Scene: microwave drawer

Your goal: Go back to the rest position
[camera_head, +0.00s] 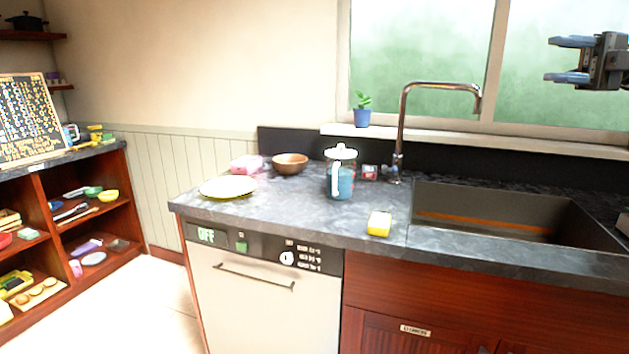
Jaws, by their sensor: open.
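My gripper (568,59) is at the upper right of the view, raised in front of the window and well above the sink. Its two fingers point left and are apart, with nothing between them. It touches nothing that I can see. Most of my arm is outside the picture.
The counter (290,222) holds a plate (228,187), a bowl (290,163), a blue jug (341,178) and a yellow sponge (379,223). A tall faucet (402,120) stands by the sink (500,212). A closed white appliance (262,310) is below. Shelves (75,230) stand left.

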